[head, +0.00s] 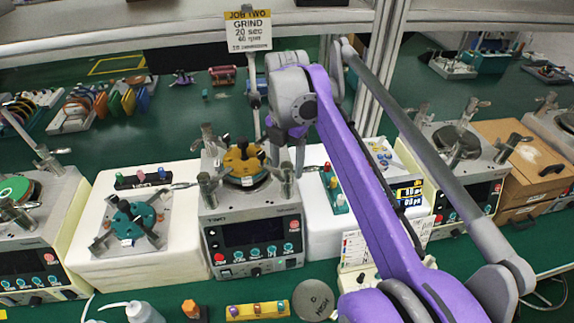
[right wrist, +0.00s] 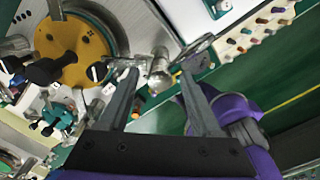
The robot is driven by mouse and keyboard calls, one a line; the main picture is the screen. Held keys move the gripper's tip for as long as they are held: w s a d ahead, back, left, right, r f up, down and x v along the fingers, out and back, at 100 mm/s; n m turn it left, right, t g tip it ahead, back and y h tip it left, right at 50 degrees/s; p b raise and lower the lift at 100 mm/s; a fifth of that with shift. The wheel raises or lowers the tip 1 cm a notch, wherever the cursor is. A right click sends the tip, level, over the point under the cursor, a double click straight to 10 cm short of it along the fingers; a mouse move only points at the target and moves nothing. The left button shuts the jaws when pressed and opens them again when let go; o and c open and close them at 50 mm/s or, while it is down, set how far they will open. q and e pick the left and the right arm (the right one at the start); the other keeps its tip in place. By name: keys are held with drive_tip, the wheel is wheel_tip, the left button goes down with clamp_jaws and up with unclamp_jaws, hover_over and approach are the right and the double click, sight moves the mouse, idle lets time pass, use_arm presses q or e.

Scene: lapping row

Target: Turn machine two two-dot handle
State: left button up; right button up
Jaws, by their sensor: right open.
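Machine two (head: 251,232), marked "TWO", stands in the middle of the head view, with a yellow disc (head: 243,158) on top and metal posts with handles around it. My right gripper (head: 287,158) points down over the machine's right rear post (head: 287,182). In the right wrist view the open fingers (right wrist: 159,78) sit either side of a round metal post (right wrist: 160,72) with a lever (right wrist: 198,47) to its right; I cannot tell if they touch. The yellow disc (right wrist: 75,52) is at upper left there. I cannot make out which handle has two dots. My left gripper is out of view.
A white block (head: 140,250) with a teal fixture stands left of the machine. Another machine (head: 455,185) stands to the right, partly behind my arm. A "JOB TWO" sign (head: 248,31) hangs behind.

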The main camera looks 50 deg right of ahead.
sight(287, 165)
wheel_tip(287, 165, up, 10)
drive_tip(key=shift+f+p, duration=0.2)
drive_tip(key=shift+p, duration=0.1)
idle(0.4)
